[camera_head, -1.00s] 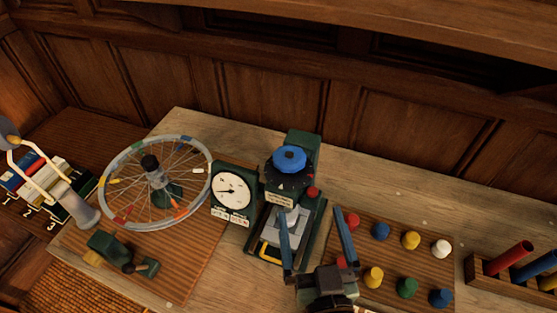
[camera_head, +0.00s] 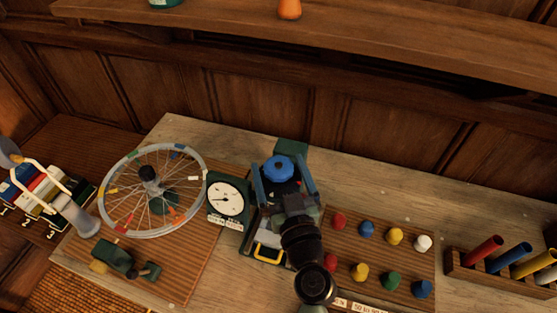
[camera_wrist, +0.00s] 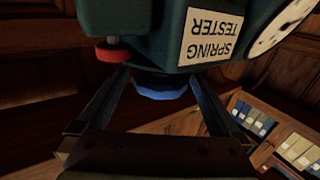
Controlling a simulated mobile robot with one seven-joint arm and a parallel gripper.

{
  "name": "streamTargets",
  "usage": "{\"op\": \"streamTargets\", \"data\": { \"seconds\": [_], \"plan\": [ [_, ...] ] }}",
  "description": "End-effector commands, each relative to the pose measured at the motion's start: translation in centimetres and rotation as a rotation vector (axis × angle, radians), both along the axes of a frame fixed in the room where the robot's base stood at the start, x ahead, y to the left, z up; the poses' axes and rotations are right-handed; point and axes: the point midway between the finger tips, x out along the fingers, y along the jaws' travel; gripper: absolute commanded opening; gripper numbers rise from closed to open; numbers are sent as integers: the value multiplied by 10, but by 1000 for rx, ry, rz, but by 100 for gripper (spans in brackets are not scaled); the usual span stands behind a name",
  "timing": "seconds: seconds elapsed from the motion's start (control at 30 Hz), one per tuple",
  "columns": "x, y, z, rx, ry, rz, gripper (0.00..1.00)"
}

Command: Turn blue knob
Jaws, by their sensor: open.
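The blue knob (camera_head: 278,168) sits on top of the dark green spring tester (camera_head: 291,147) in the head view. My gripper (camera_head: 284,174) is open, its two fingers reaching to the left and right of the knob. The wrist view also shows the blue knob (camera_wrist: 160,88) between the spread fingers (camera_wrist: 158,92), with gaps on both sides. I cannot tell whether either finger touches it. A red knob (camera_wrist: 113,52) is on the tester body beside it. My gripper and wrist hide part of the tester's front.
A white dial gauge (camera_head: 226,198) stands close on the left, with a spoked wheel (camera_head: 116,222) beyond it. A board with coloured pegs (camera_head: 377,256) is on the right. A rack of coloured tubes (camera_head: 462,270) is at far right. A shelf (camera_head: 330,32) runs above.

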Motion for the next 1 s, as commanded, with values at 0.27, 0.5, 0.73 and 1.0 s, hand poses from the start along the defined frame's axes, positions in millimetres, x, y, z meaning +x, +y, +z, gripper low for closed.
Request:
{"op": "streamTargets", "data": {
  "seconds": [0.27, 0.5, 0.73, 1.0],
  "plan": [
    [9, 3, 0, 1, 0, 1, 100],
    [8, 2, 0, 0, 0, 1, 86],
    [8, 2, 0, 1, 0, 0, 44],
    [8, 2, 0, 0, 2, -4, 22]
  ]
}}
